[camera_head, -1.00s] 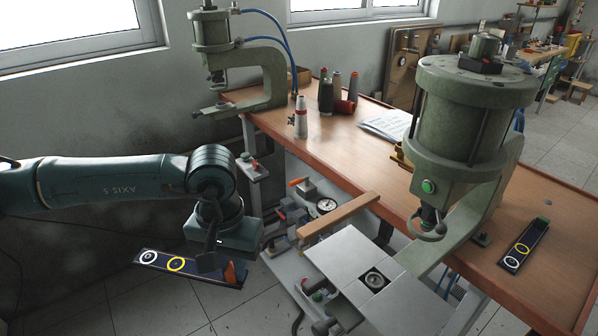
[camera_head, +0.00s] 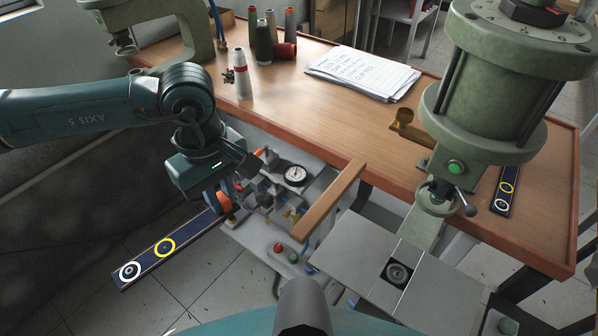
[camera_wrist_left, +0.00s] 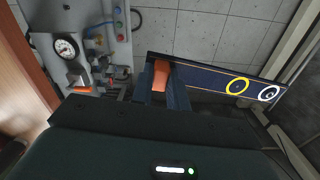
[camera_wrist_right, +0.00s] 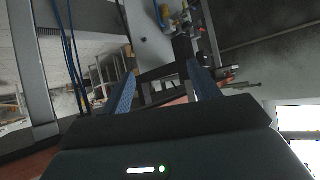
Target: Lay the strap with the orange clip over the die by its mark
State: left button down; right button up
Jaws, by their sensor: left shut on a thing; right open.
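The dark blue strap (camera_head: 145,264) has a yellow ring, a white ring at its free end and an orange clip (camera_head: 226,190). My left gripper (camera_head: 222,192) is shut on it at the clip end and holds it in the air left of the bench, white-ring end toward the lower left. In the left wrist view the strap (camera_wrist_left: 208,82) runs right from the fingers. The round dark die (camera_head: 397,273) sits in a slot between pale plates under the right press, well right of the strap. No mark by it is clear. My right gripper (camera_wrist_right: 165,85) is open and empty, outside the head view.
A second ringed strap (camera_head: 505,190) lies on the bench, partly hidden by the green press (camera_head: 482,95). A wooden bar (camera_head: 328,205) and a gauge panel (camera_head: 270,240) lie between the held strap and the die. Thread spools (camera_head: 264,42) and papers (camera_head: 362,73) are farther back.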

pick_arm(q)
jog(key=d+r+n+p, duration=0.1)
jog(key=d+r+n, duration=0.1)
jog(key=d+n, duration=0.4)
jog(key=s+d+r+n+p, duration=0.1)
jog(key=d+r+n, duration=0.2)
jog(key=d+n, duration=0.4)
jog(key=n, duration=0.6)
jog(key=shift+s+d+n, duration=0.15)
jog(key=shift+s+n, duration=0.05)
jog(key=shift+n, duration=0.2)
pick_arm(e)
jog(key=shift+s+d+f+g, duration=0.1)
jog(key=shift+s+d+g, duration=0.2)
jog(key=shift+s+d, duration=0.1)
pick_arm(q)
notch_tip(320, 180, down, 4)
jog(key=b, duration=0.6)
jog(key=shift+f, duration=0.2)
pick_arm(e)
jog(key=shift+w+a+f+n+t+y, duration=0.15)
jog(key=shift+w+a+f+t+y, duration=0.1)
jog(key=shift+a, duration=0.3)
jog(key=shift+w+a+f+n+t+y, duration=0.15)
jog(key=shift+w+a+t, duration=0.1)
jog(key=shift+a, duration=0.3)
jog(key=shift+s, duration=0.1)
